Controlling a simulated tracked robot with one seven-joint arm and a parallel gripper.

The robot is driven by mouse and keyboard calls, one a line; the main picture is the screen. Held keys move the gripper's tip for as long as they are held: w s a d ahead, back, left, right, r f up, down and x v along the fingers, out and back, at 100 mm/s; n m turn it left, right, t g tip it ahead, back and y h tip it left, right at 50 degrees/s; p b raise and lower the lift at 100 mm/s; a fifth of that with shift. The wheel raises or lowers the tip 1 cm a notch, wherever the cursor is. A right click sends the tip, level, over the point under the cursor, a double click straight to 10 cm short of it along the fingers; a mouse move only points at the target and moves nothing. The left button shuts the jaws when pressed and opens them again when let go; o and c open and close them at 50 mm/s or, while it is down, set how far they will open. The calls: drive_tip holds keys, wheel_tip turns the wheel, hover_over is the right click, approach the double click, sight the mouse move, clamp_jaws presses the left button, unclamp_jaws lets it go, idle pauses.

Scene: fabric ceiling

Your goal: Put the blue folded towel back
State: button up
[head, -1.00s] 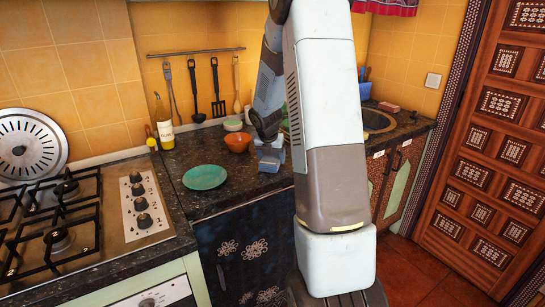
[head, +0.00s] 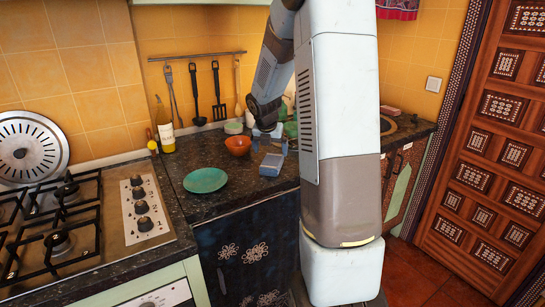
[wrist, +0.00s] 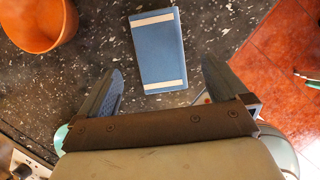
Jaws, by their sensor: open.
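The blue folded towel (head: 271,164) lies flat on the dark speckled counter, right of the green plate. In the wrist view the towel (wrist: 158,52) is a blue rectangle with a pale stripe near each end. My gripper (head: 270,145) is behind the towel in the head view, partly hidden by its own arm. In the wrist view my gripper (wrist: 162,68) is open, its two fingers spread to either side of the towel's near end. Nothing is held, and the towel appears apart from both fingers.
An orange bowl (head: 238,145) stands close to the towel's left, and a green plate (head: 205,180) lies in front. A bottle (head: 165,130) stands near the wall by the gas hob (head: 60,215). The counter's front edge is near the towel.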

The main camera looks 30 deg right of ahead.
drive_tip(key=s+a+r+m, duration=0.6)
drive_tip(key=s+a+r, duration=0.15)
drive_tip(key=r, duration=0.45)
drive_tip(key=s+a+r+m+y, duration=0.1)
drive_tip(key=s+a+r+m, duration=0.1)
drive_tip(key=s+m, duration=0.5)
drive_tip(key=s+a+r+m+t+y, duration=0.1)
drive_tip(key=s+a+m, duration=0.4)
drive_tip(key=s+m, duration=0.2)
drive_tip(key=s+a+r+m+t+y, duration=0.1)
drive_tip(key=s+a+r+m, duration=0.1)
drive_tip(key=s+a+m, duration=0.2)
drive_tip(key=s+m, duration=0.3)
drive_tip(key=s, duration=0.3)
drive_tip(key=shift+s+a+r, duration=0.15)
drive_tip(key=shift+s+r, duration=0.15)
drive_tip(key=shift+s, duration=0.05)
